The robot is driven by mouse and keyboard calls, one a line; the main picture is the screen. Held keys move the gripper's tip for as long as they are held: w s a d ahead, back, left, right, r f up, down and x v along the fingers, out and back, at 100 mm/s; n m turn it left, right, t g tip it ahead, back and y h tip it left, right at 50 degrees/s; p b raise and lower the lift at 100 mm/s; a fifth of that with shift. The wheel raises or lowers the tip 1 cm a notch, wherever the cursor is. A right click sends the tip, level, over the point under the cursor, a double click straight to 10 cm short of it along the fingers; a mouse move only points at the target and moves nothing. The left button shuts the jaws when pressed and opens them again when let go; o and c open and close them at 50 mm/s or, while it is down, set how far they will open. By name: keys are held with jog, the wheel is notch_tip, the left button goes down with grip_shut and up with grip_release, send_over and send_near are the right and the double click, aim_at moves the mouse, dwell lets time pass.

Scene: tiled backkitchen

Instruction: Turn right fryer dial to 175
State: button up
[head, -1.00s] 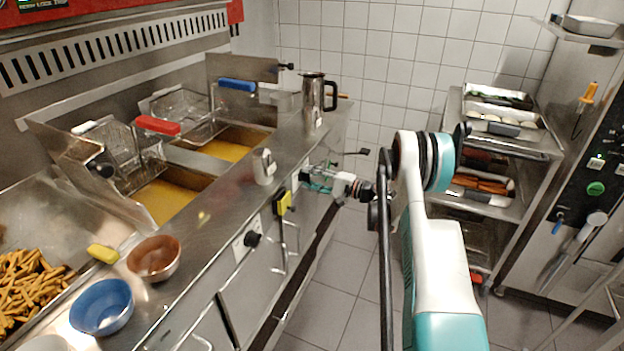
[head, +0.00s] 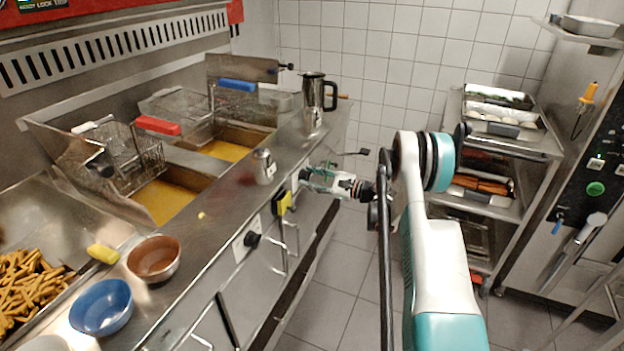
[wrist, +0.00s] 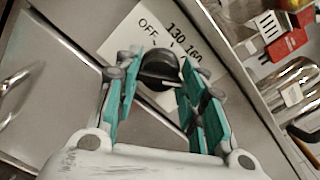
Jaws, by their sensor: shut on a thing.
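The right fryer dial (wrist: 160,68) is a black knob on a white plate (wrist: 140,25) printed OFF, 130 and 160 in the wrist view. Other numbers are hidden, and I cannot read the dial's setting for sure. My gripper (wrist: 157,85) has its teal fingers on either side of the dial and is shut on it. In the head view my gripper (head: 306,174) is at the fryer's front panel, and it hides the right dial there. The left fryer dial (head: 252,239) is in plain view, nearer on the same front.
A yellow-handled tool (head: 283,202) hangs on the front close to my gripper. A small metal shaker (head: 264,166) and a steel jug (head: 314,100) stand on the ledge above. A tray rack (head: 505,150) stands right of my arm. The tiled floor between is clear.

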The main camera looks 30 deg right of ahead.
jog(key=shift+m, duration=0.4)
jog(key=o, duration=1.1)
jog(key=shift+c, duration=0.2)
jog(key=shift+s+d, duration=0.1)
jog(key=shift+d, duration=0.05)
jog(key=v, duration=1.1)
jog(key=shift+s+d, duration=0.25)
jog(key=shift+s, duration=0.05)
